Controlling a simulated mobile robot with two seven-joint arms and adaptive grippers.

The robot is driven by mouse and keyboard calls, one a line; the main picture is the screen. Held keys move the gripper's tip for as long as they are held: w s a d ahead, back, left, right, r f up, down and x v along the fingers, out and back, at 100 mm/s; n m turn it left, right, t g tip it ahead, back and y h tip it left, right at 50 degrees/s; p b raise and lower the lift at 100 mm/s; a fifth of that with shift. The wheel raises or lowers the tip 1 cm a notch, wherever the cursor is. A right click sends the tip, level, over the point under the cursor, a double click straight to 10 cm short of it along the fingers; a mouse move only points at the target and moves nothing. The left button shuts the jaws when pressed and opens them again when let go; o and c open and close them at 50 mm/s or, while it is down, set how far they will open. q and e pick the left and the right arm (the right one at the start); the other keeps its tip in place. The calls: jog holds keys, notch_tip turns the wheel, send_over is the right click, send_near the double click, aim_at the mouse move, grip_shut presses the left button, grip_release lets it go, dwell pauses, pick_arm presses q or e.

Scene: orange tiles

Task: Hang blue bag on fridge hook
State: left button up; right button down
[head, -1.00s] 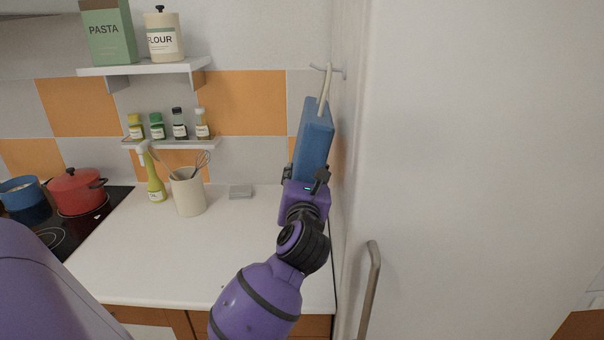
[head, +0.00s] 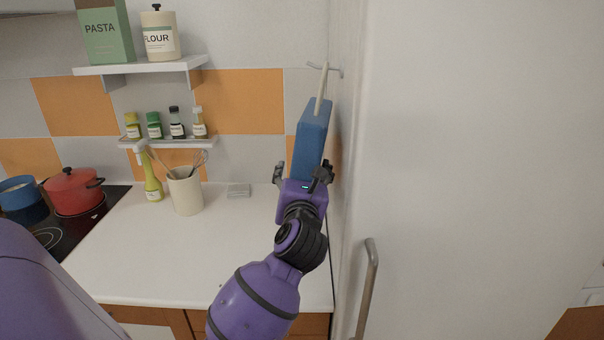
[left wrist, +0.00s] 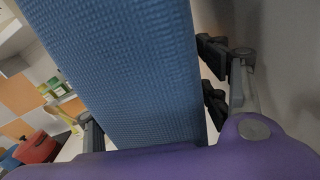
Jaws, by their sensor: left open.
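The blue bag (head: 311,138) is upright against the side of the white fridge (head: 470,150). Its pale handle loop (head: 320,90) reaches up to the thin hook (head: 332,70) on the fridge side and appears to pass over it; the exact contact is too small to tell. My left gripper (head: 302,174) is just below and around the bag's lower part, with its fingers spread open. In the left wrist view, the bag's woven blue face (left wrist: 125,60) fills the space between the fingers, with a finger on each side. My right gripper is not in view.
The fridge handle (head: 369,285) juts out at lower right. A utensil crock (head: 186,193), a yellow-green bottle (head: 153,185) and a red pot (head: 73,192) stand to the left. The white counter (head: 200,260) is mostly clear.

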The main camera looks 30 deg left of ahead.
pick_arm(q)
jog(key=v, duration=1.2)
